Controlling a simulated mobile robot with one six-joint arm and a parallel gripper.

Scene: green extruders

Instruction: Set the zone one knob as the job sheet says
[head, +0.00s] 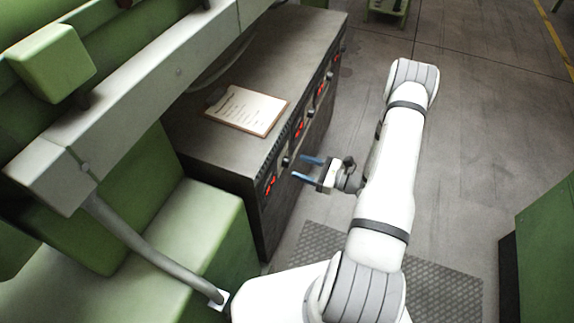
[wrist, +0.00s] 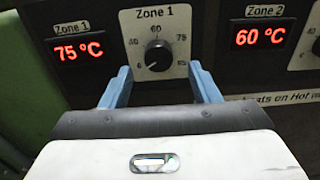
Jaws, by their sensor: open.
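The zone one knob (wrist: 158,55) is a black round knob on a pale dial plate under the label "Zone 1" in the wrist view. Its pointer mark faces lower left, near the lowest dial mark. The red zone one display (wrist: 79,51) to its left reads 75 °C. My gripper (wrist: 161,72) is open, with its blue fingers either side of the knob's line and no visible contact. In the head view my gripper (head: 301,167) points at the cabinet's front face. The job sheet (head: 247,107) lies on a clipboard on the cabinet; its text is too small to read.
The zone two display (wrist: 261,38) reads 60 °C, with its knob at the wrist view's right edge. The dark cabinet (head: 210,150) carries several red displays along its front. A green machine (head: 180,250) stands close left. Floor (head: 480,130) to the right is clear.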

